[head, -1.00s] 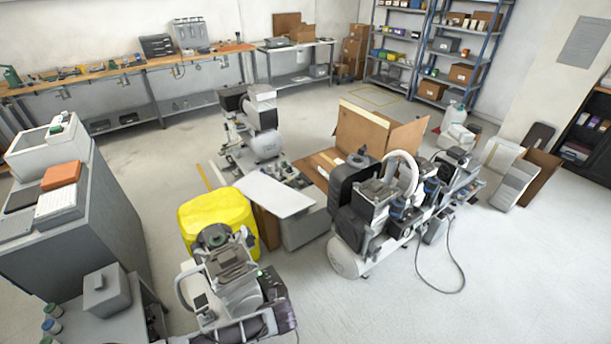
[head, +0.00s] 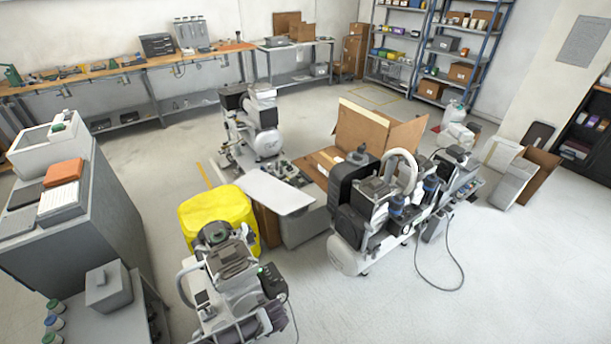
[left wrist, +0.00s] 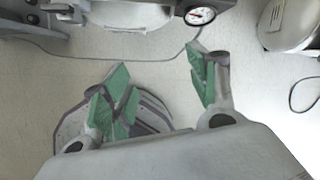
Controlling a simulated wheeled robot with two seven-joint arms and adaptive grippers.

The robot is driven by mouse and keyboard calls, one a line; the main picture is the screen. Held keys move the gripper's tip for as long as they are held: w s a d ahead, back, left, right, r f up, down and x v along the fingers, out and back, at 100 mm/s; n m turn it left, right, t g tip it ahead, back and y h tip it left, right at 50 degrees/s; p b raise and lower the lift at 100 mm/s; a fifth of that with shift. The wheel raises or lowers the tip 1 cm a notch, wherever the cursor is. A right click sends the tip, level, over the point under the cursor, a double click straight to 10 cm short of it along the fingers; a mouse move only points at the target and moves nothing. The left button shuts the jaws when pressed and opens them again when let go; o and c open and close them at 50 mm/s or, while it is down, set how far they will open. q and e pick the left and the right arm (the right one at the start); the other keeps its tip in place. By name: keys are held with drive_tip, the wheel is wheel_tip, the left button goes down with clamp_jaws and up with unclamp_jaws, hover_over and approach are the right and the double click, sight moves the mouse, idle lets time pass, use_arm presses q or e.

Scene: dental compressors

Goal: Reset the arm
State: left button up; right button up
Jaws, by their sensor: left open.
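My left gripper (left wrist: 160,88) shows in the left wrist view, with two green-padded fingers spread apart. Nothing is held between them, and pale floor shows in the gap. A rounded grey object (left wrist: 155,112) lies below and behind the left finger, partly hidden by it. Neither of my grippers can be made out in the head view, and my right gripper shows in no frame.
One compressor (head: 230,275) stands at the front, another (head: 350,235) at centre right, and a third (head: 262,130) farther back. Open floor lies at right. A pressure gauge (left wrist: 200,16) tops the wrist view.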

use_arm(q)
drive_tip(key=s+a+f+n+g+h, duration=0.1)
drive_tip(key=s+a+f+n, duration=0.35)
drive_tip(key=f+n, duration=0.2)
drive_tip(key=s+a+f+n, duration=0.4)
drive_tip(key=s+f+n, duration=0.15)
drive_tip(key=f, duration=0.25)
drive_tip(key=s+a+f+n, duration=0.2)
drive_tip(key=s+f+n, duration=0.1)
drive_tip(key=s, duration=0.5)
drive_tip(key=s+a+f+n+g, duration=0.1)
drive_tip(key=s+a+f+n, duration=0.1)
drive_tip(key=s, duration=0.7)
drive_tip(key=s+a+f+n, duration=0.2)
drive_tip(key=s+f+n, duration=0.2)
drive_tip(key=s, duration=0.4)
drive_tip(key=shift+s+f+n+h, duration=0.2)
drive_tip(key=shift+s+n+h, duration=0.15)
drive_tip(key=shift+n, duration=0.45)
